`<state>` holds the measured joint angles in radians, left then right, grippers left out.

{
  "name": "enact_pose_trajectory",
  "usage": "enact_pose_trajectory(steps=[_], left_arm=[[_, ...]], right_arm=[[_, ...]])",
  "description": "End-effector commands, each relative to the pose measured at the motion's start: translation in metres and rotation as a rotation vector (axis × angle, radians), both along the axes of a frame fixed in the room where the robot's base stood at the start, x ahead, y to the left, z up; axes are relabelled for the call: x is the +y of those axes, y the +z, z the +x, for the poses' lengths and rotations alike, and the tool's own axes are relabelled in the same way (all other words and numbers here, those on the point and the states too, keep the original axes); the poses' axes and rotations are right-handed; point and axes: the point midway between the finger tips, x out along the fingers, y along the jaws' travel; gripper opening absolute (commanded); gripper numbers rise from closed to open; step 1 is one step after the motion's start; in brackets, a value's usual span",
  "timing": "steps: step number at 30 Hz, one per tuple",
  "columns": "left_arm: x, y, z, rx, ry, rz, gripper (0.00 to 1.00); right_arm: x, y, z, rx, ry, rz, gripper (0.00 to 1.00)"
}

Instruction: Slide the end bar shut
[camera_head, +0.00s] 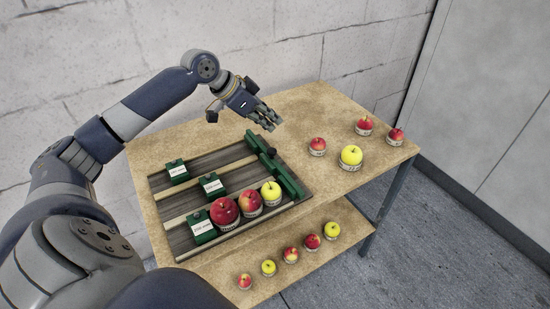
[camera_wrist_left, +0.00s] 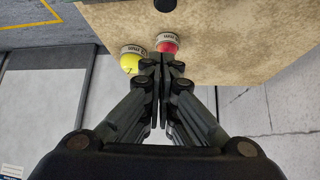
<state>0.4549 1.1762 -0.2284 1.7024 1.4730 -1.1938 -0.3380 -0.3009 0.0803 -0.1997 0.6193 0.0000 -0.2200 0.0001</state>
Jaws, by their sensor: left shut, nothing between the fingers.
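The wooden apple tray (camera_head: 203,163) lies on the table with its lanes running left to right. The green end bar (camera_head: 287,180) lies along its right end, with a dark knob (camera_head: 270,153) near its far part. I cannot tell how far across the lanes the bar reaches. My left gripper (camera_head: 268,120) is above the table beyond the tray's far right corner, apart from the bar. Its fingers are together and empty, as the left wrist view (camera_wrist_left: 160,75) also shows. My right gripper is out of view.
The nearest lane holds two red apples (camera_head: 224,212) and a yellow apple (camera_head: 271,193). Green labelled blocks (camera_head: 177,171) sit in the lanes. Several apples on ring stands, one yellow (camera_head: 351,156), stand at the right. More apples (camera_head: 291,254) are on the lower shelf.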

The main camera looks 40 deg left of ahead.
Motion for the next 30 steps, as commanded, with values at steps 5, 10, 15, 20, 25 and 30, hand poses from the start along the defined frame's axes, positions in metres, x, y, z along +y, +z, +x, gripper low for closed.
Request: enact_pose_trajectory(steps=[5, 10, 15, 20, 25, 30], left_arm=[[0.001, -0.002, 0.002, -0.037, -0.002, -0.014, 0.0], [-0.005, -0.01, 0.012, -0.038, -0.002, -0.02, 0.0], [-0.018, -0.034, 0.031, -0.036, -0.003, -0.021, 0.0], [-0.03, -0.061, 0.052, -0.036, -0.001, -0.02, 0.0], [-0.025, -0.075, 0.047, -0.034, 0.0, -0.01, 0.0], [-0.017, -0.078, 0.033, -0.035, -0.001, -0.012, 0.0]], right_arm=[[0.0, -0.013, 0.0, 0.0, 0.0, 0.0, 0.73], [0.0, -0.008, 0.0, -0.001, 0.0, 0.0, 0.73], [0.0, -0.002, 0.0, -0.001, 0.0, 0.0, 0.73], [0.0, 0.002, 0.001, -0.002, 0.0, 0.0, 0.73], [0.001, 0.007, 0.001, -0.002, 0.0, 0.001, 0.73], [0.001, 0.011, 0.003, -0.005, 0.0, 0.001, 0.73]])
